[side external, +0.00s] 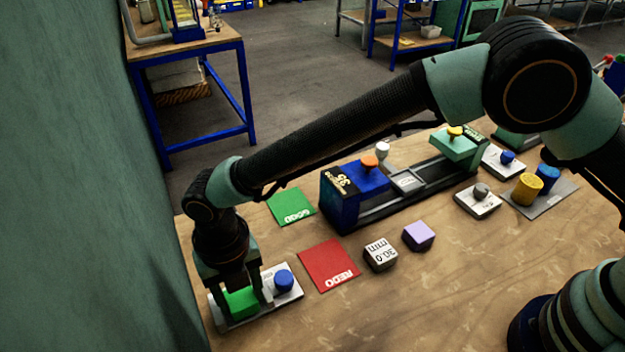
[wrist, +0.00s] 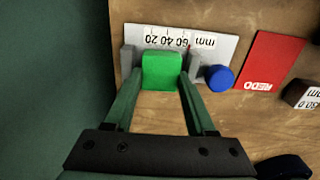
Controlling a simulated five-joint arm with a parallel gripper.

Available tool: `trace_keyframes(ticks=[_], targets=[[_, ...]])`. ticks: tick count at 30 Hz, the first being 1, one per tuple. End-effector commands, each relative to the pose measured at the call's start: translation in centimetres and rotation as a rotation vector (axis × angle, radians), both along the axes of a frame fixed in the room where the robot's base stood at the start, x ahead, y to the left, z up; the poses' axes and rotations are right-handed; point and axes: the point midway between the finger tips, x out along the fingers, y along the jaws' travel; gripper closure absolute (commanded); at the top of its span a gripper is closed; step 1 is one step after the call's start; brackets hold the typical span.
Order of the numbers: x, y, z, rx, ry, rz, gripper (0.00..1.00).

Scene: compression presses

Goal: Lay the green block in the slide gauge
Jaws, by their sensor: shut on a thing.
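The green block (side external: 241,302) is between the fingers of my gripper (side external: 243,296), at the front left of the table. It also shows in the wrist view (wrist: 162,70), with my gripper (wrist: 161,86) shut on it. The slide gauge (side external: 290,296) is a pale plate with a mm scale, grey jaws and a blue knob (wrist: 220,78). In the wrist view the block appears between the gauge's left jaw (wrist: 128,58) and right jaw (wrist: 193,62), covering part of the plate (wrist: 215,45). I cannot tell whether its underside touches the plate.
A red REDO mat (side external: 328,265) lies right of the gauge, a green GOOD mat (side external: 291,207) behind. A green wall borders the table's left side.

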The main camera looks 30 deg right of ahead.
Motion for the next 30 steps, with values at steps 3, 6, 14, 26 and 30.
trace_keyframes(ticks=[3, 6, 14, 26, 30], targets=[[0.0, 0.0, -0.2, 0.000, 0.000, 0.000, 0.95], [0.0, 0.0, -0.3, 0.000, 0.000, 0.000, 0.95], [0.0, 0.0, -0.5, 0.000, 0.000, 0.000, 0.18], [0.1, 0.1, 1.4, 0.003, -0.003, 0.000, 0.09], [0.1, 0.1, 4.1, 0.005, -0.004, 0.000, 0.09]])
